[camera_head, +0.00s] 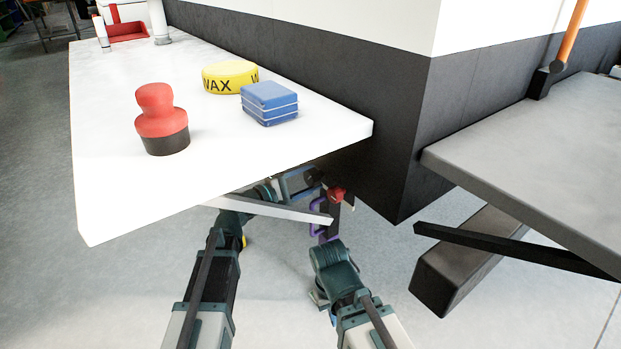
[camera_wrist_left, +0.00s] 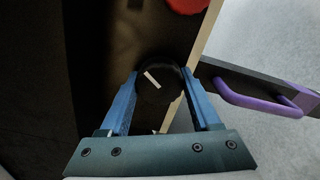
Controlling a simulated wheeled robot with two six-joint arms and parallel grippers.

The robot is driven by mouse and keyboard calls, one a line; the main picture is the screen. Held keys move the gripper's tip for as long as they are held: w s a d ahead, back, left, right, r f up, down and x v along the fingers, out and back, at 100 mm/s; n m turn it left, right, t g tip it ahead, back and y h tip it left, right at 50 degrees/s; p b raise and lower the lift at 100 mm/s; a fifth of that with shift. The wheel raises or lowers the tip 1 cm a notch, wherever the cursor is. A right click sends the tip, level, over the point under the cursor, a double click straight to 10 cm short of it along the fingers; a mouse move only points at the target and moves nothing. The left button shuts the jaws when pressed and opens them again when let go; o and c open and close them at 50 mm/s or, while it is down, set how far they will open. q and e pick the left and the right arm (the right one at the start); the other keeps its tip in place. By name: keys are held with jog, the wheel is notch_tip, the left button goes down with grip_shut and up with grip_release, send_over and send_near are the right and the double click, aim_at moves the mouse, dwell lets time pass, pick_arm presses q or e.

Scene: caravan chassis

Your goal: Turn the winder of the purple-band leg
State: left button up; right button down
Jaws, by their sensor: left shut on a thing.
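The winder, a round black knob with a white mark (camera_wrist_left: 158,82), sits on a dark face in the left wrist view. My left gripper (camera_head: 303,181) is beneath the white worktop in the head view. In the left wrist view its blue fingers (camera_wrist_left: 162,104) are shut on the winder, one on each side. The white mark is tilted. A purple handle (camera_wrist_left: 258,103) on a dark bar shows to the right, with a purple band (camera_wrist_left: 303,98) at its end. The purple handle also shows in the head view (camera_head: 314,218). My right arm's end is low in the middle; its fingertips are unclear.
A red knob (camera_head: 335,194) is close beside my left gripper. The white worktop (camera_head: 235,170) overhangs it, carrying a red-handled tool (camera_head: 160,118), a yellow wax tin (camera_head: 230,77) and a blue block (camera_head: 269,103). A grey shelf (camera_head: 540,140) stands right. Floor in front is open.

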pick_arm(q)
jog(key=shift+m, duration=0.8)
jog(key=o, duration=1.4)
jog(key=v, duration=1.3)
jog(key=shift+s+a, duration=0.25)
jog(key=shift+a, duration=0.1)
jog(key=shift+s, duration=0.1)
